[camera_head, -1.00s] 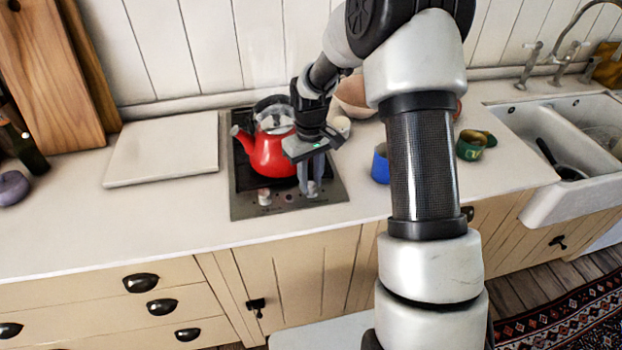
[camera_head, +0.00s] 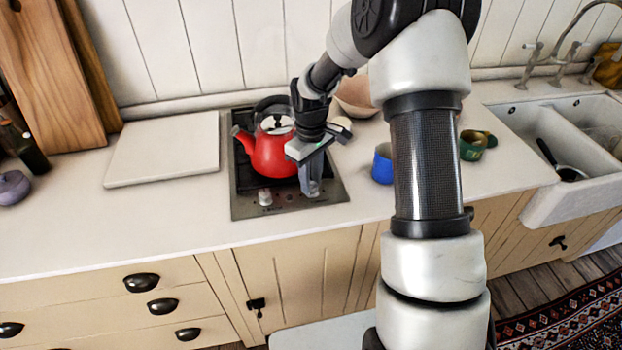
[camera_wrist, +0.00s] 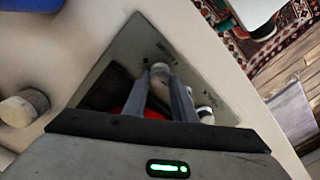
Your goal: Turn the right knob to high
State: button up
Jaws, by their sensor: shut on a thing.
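The right knob (camera_wrist: 159,69) is a pale, round knob on the front strip of the dark hob (camera_head: 240,205). My gripper (camera_head: 312,191) points down at the hob's front right. In the wrist view its fingers (camera_wrist: 164,78) are closed around the right knob, one on each side. In the head view the fingers hide that knob. The left knob (camera_head: 264,197) stands free to the left. It also shows in the wrist view (camera_wrist: 206,114), beside a finger. The markings by the knobs are too small to read.
A red kettle (camera_head: 270,153) stands on the hob, just left of my gripper. A white board (camera_head: 165,150) lies at left. The counter in front of the hob is clear.

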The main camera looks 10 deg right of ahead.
jog(key=o, duration=0.8)
jog(key=shift+r, duration=0.1)
jog(key=shift+c, duration=0.2)
notch_tip(320, 180, up, 17)
jog(key=shift+r, duration=0.2)
